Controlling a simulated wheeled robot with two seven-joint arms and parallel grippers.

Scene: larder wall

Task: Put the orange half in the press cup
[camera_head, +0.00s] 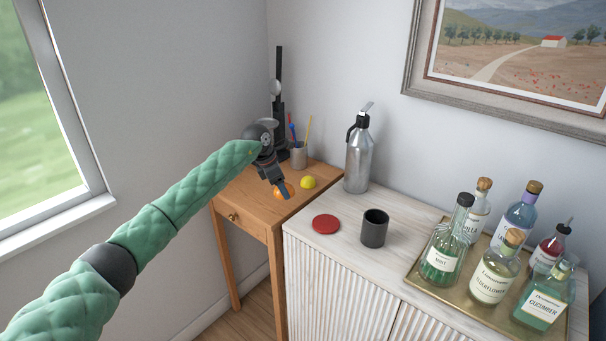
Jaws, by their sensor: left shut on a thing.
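My left gripper (279,194) reaches in from the left over the small wooden table, pointing down. It is shut on the orange half (283,189), which shows between and beside its fingers. I cannot tell whether the orange half still touches the tabletop. The tall black press (280,105) stands behind at the back corner, with silver parts (268,122) above my wrist. My wrist hides much of its lower part, and I cannot make out the press cup clearly. My right gripper is not in view.
A yellow lemon piece (308,182) lies just right of my left gripper. A cup of coloured sticks (299,156) stands behind. On the white cabinet are a steel siphon (358,155), a red coaster (326,224), a dark cup (375,229) and a brass tray (410,278) of bottles.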

